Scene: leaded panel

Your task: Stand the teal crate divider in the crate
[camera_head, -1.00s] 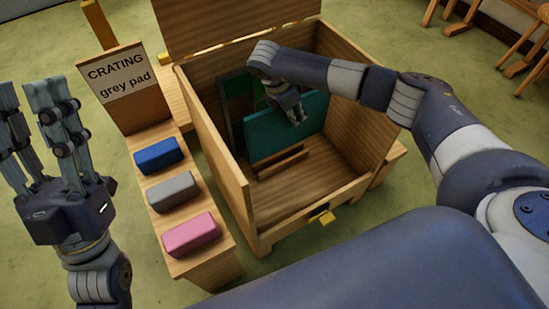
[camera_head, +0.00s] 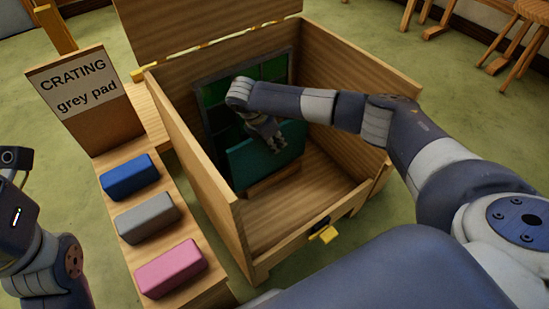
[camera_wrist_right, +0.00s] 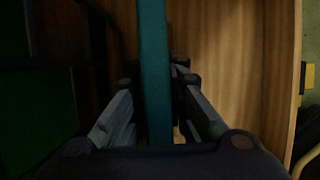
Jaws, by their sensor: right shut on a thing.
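The teal crate divider (camera_head: 262,155) stands on edge inside the open wooden crate (camera_head: 200,155), in front of a dark framed panel with green panes (camera_head: 215,95). My right gripper (camera_head: 275,150) reaches down into the crate and is shut on the divider's upper edge. In the right wrist view the divider (camera_wrist_right: 154,75) runs as a teal strip between the two fingers (camera_wrist_right: 158,105). The divider's bottom edge is close to a wooden strip (camera_head: 272,184) on the crate floor; whether it touches cannot be told. My left arm shows at the left edge, its fingers out of view.
Blue (camera_head: 130,176), grey (camera_head: 147,217) and pink (camera_head: 171,268) pads lie on a wooden bench left of the crate. A sign (camera_head: 75,85) reads "CRATING grey pad". The crate lid (camera_head: 200,25) is raised behind. The crate's right floor is clear.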

